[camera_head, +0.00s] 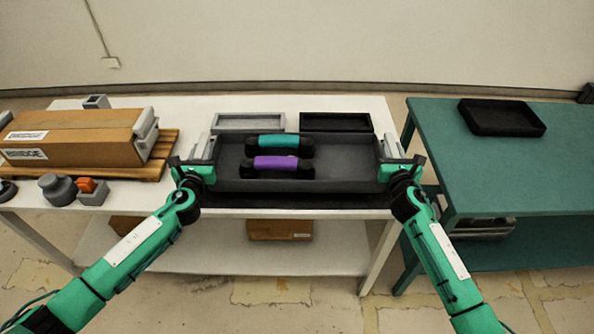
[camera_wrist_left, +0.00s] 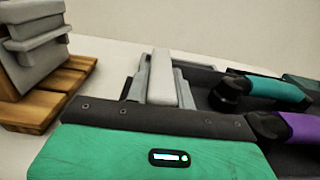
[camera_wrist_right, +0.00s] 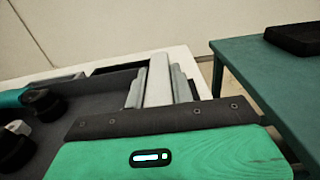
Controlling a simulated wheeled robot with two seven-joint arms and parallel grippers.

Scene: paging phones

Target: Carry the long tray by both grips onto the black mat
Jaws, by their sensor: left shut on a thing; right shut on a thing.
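The long tray (camera_head: 345,165) is dark grey with light grey grips at its two ends. It holds a teal-handled phone handset (camera_head: 279,141) and a purple-handled one (camera_head: 279,162). The black mat (camera_head: 290,201) shows as a dark strip along the white table's front edge, below the tray; the tray hides the rest, and I cannot tell whether they touch. My left gripper (camera_head: 195,170) is shut on the tray's left grip (camera_wrist_left: 163,80). My right gripper (camera_head: 400,170) is shut on its right grip (camera_wrist_right: 158,82). The fingertips are mostly hidden.
A grey shallow tray (camera_head: 248,122) and a black one (camera_head: 336,122) stand behind the long tray. A cardboard box (camera_head: 75,135) on a wooden pallet (camera_head: 160,157) and small grey parts (camera_head: 58,189) are at left. A teal table (camera_head: 520,165) with a black tray (camera_head: 500,117) stands right.

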